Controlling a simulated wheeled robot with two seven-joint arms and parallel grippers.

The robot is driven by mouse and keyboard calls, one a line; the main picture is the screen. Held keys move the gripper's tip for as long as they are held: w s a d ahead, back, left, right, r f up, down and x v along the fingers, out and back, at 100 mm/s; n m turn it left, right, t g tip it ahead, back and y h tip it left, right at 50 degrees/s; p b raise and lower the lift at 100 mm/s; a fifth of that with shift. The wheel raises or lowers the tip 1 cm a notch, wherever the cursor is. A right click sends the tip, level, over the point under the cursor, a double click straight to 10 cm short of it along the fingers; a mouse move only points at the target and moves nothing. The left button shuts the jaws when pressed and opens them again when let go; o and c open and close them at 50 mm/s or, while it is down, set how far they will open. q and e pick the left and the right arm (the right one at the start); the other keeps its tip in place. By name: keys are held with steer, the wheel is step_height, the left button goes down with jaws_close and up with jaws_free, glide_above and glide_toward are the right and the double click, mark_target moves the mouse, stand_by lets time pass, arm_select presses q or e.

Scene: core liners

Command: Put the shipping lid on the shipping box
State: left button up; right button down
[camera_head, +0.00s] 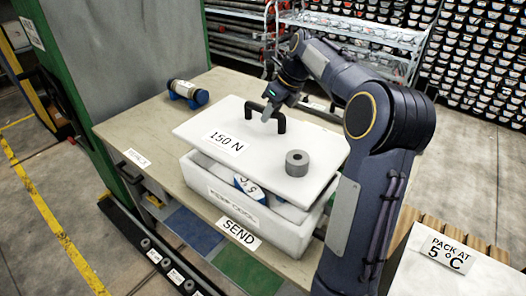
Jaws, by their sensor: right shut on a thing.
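The white shipping lid (258,158) is above the white shipping box (240,212), tilted, with a gap along the near side. A black handle (281,124) stands on the lid, and a "150 N" label lies on its top. My right gripper (268,112) is shut on the handle. A grey ring-shaped weight (297,163) rests on the lid's right part. Inside the box, a blue-and-white item shows through the gap; the rest of the contents are hidden. My left gripper is not in view.
The box stands on a beige table (150,130) beside a "SEND" label (239,233). A blue-capped cylinder (188,94) lies at the table's back left. A white "PACK AT 5 °C" container (440,265) stands at the lower right. Racks fill the background.

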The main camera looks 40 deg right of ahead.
mark_target(271, 139)
step_height(271, 139, down, 9)
steer(key=shift+f, duration=0.15)
steer(key=c, duration=1.3)
jaws_free()
steer(key=shift+s, duration=0.1)
steer(key=shift+o, duration=0.2)
